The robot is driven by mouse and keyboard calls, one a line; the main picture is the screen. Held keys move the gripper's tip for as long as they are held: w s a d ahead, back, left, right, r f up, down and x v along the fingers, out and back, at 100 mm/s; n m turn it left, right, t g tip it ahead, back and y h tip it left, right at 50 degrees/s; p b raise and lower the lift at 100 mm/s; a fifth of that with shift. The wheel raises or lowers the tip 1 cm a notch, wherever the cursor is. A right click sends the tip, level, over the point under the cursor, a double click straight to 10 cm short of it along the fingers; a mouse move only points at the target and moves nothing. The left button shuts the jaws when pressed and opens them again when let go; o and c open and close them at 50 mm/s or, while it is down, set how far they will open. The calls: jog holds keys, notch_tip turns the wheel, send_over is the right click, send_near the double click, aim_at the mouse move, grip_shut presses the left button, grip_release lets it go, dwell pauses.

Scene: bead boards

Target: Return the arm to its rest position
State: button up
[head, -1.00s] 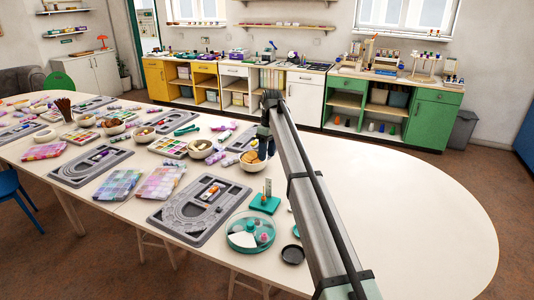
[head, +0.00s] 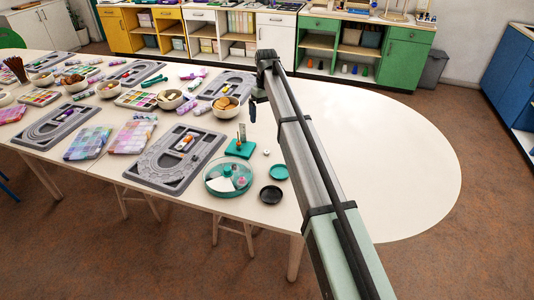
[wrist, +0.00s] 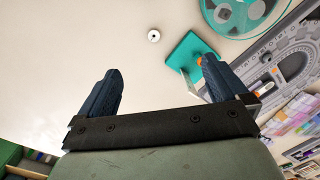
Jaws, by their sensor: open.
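My arm reaches out over the white table (head: 390,150) in the head view. My gripper (head: 252,112) hangs at its far end, above the table and left of the arm. In the wrist view my gripper (wrist: 160,85) has its two dark fingers wide apart, with only bare table showing between them. It is open and empty. A green stand (head: 239,148) is on the table below and in front of the gripper; it also shows near the right finger in the wrist view (wrist: 185,55).
A bowl (head: 226,110) stands left of the gripper. The table's right side is clear.

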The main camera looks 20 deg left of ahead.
notch_tip(320, 180, down, 10)
jog(key=m+t, duration=0.1)
jog(key=m, duration=0.8)
jog(key=shift+w+d+f, duration=0.15)
jog(key=shift+w+d, duration=0.05)
jog(key=shift+d, duration=0.05)
dwell(0.6)
notch_tip(320, 180, up, 10)
dwell(0.5)
